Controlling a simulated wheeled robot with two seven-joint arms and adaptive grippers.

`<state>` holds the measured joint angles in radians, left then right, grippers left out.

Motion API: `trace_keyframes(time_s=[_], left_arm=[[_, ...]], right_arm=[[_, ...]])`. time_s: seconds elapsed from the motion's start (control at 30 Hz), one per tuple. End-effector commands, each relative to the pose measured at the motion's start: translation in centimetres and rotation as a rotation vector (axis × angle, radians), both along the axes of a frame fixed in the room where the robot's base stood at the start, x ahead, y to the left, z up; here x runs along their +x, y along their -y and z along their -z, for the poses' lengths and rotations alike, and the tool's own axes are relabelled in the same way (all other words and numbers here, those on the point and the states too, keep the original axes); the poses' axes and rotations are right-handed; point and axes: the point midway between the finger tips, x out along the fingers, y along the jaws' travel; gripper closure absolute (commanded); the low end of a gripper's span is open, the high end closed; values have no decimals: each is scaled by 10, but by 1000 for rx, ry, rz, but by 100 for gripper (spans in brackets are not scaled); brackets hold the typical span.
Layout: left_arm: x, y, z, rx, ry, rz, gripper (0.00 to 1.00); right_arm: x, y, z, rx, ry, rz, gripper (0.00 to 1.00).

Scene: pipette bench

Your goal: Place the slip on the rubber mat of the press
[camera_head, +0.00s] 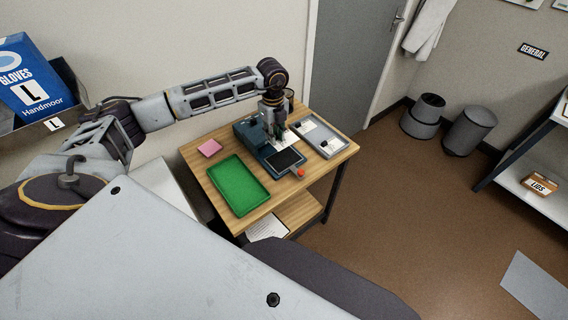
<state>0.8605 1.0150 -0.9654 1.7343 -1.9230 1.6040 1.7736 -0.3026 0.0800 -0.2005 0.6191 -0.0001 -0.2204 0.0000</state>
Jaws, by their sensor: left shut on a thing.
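The press (249,138) is a dark blue device on the wooden table, with a black rubber mat (286,160) at its front and a red knob beside it. My left gripper (277,133) points down over the press, just behind the mat. It is shut on a small white slip (289,137), only partly visible beside the fingers. I cannot tell whether the slip touches the press. The mat looks bare. My right gripper is not in view.
A grey tray (338,149) with white pieces and dark items stands right of the press. A green tray (239,186) lies at the front left, and a pink pad (210,148) behind it. The wooden table (272,203) has free room along its front edge.

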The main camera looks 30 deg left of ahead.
Motion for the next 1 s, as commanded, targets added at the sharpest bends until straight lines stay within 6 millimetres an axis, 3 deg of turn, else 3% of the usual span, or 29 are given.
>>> trace_keyframes(time_s=[0.47,1.0], left_arm=[[0,-1,2,0,-1,-2,92],[0,-1,60,0,-1,-1,92]], right_arm=[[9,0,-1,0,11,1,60],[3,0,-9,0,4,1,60]])
